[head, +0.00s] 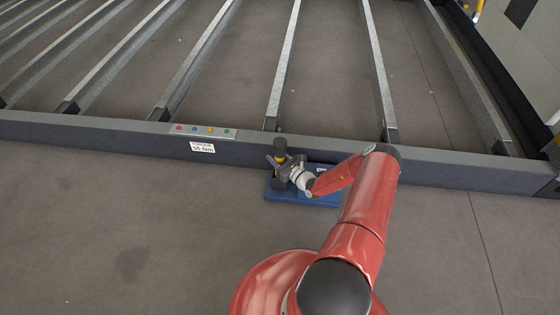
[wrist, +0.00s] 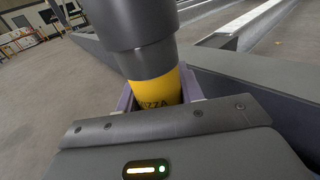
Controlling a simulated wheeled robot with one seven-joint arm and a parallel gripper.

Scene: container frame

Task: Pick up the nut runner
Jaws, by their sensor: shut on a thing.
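The nut runner (wrist: 150,50) is a dark grey cylinder with a yellow band. In the wrist view it stands between the two fingers of my gripper (wrist: 155,100), which are shut on it around the yellow band. In the head view the nut runner (head: 280,150) shows as a dark upright shape with some yellow, at the left part of a blue tray (head: 275,196). My gripper (head: 275,162) is at its side there. My wrist and arm hide much of the tray. I cannot tell whether the nut runner touches the tray.
A long dark grey frame beam (head: 80,128) runs right behind the tray, with parallel metal crossbars (head: 285,65) beyond it. A strip with coloured buttons (head: 203,131) lies on the beam, above a white label (head: 202,147). The floor (head: 130,220) at front left is clear.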

